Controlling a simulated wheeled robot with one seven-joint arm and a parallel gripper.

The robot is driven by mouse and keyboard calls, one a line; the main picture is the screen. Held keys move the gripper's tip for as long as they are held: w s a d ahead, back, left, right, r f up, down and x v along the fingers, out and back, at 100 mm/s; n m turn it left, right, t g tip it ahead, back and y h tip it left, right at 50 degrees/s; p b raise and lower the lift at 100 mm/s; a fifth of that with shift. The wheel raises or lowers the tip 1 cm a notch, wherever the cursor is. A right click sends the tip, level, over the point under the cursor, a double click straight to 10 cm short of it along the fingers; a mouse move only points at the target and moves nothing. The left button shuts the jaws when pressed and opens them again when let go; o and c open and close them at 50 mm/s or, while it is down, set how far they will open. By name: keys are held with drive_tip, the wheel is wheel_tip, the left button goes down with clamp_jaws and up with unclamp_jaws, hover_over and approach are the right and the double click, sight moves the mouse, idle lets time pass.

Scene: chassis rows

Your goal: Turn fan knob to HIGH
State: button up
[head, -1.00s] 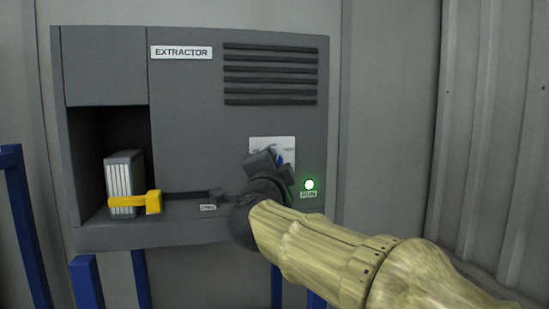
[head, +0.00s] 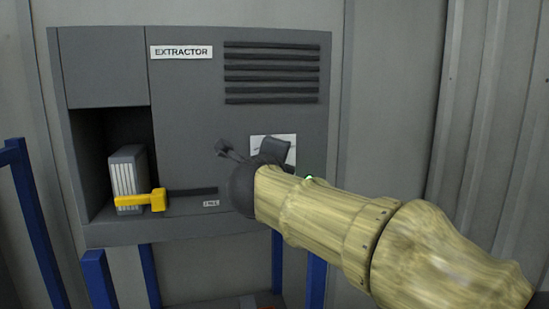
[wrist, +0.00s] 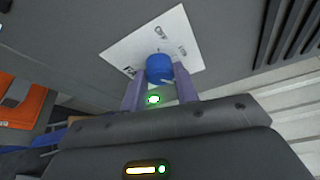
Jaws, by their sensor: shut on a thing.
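The blue fan knob (wrist: 159,64) sits on a white label plate (wrist: 125,53) in the wrist view. The plate carries small words that are hard to read. My gripper (wrist: 160,76) has its two purple-grey fingers closed on the knob, one on each side. In the head view my gripper's dark hand covers the knob and part of the label plate (head: 288,143). The plate is on the front of the grey extractor cabinet (head: 190,110).
A green light (wrist: 153,99) glows below the plate and is mostly behind my arm in the head view. Left of it, a yellow handle (head: 156,200) sits on a dark slot in front of a pale filter block (head: 128,172). Vent slats (head: 272,72) are above.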

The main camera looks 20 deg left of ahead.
drive_tip(key=shift+f, duration=0.15)
drive_tip(key=o, duration=1)
drive_tip(key=shift+d, duration=0.1)
drive_tip(key=b+v, duration=0.2)
drive_tip(key=v, duration=0.6)
drive_tip(key=b+v, duration=0.3)
drive_tip(key=v, duration=0.6)
drive_tip(key=shift+s+r, duration=0.2)
drive_tip(key=shift+r, duration=0.05)
